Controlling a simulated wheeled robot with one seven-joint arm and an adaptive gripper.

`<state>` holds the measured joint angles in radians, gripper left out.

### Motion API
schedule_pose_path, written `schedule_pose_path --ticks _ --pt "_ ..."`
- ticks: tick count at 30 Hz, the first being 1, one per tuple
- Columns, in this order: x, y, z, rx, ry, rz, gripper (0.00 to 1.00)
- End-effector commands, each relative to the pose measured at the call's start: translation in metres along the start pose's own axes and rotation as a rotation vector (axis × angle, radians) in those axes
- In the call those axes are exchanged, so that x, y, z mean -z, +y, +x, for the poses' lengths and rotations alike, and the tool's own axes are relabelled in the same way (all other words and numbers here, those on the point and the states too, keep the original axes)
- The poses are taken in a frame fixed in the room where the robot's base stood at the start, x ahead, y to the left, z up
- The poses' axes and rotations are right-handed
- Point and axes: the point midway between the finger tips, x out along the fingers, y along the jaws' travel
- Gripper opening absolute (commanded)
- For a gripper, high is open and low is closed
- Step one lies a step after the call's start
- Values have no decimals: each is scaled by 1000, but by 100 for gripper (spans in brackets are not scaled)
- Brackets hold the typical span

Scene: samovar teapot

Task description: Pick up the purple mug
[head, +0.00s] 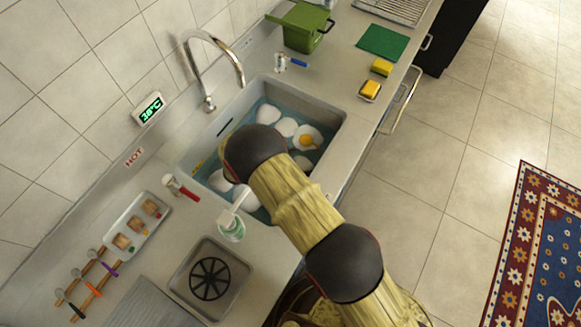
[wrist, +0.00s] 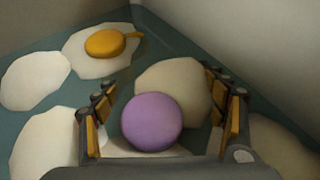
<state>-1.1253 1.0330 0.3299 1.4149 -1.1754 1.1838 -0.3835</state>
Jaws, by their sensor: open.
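The purple mug (wrist: 151,122) shows in the wrist view as a smooth, round purple shape in the sink, with pale foam-like patches around it. Its handle is not visible. My gripper (wrist: 163,100) is open, with one finger on each side of the mug and a gap visible on both sides. I cannot tell how far above the mug the fingertips are. In the head view my arm reaches over the sink (head: 333,133) and hides both the gripper and the purple mug.
A yellow mug-like item (wrist: 105,43) with a handle lies on a white patch (wrist: 75,57). Sink walls rise close by on the right. A curved faucet (head: 238,68), a red-handled tap (head: 188,192) and a soap bottle (head: 232,227) stand around the sink.

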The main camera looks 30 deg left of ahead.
Motion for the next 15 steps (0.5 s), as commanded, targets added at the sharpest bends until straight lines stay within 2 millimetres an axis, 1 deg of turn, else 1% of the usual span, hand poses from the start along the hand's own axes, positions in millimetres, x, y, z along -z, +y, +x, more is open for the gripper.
schedule_pose_path --ticks 2,15 --pt "0 0 0 0 0 0 69" --pt "0 0 0 0 0 0 44"
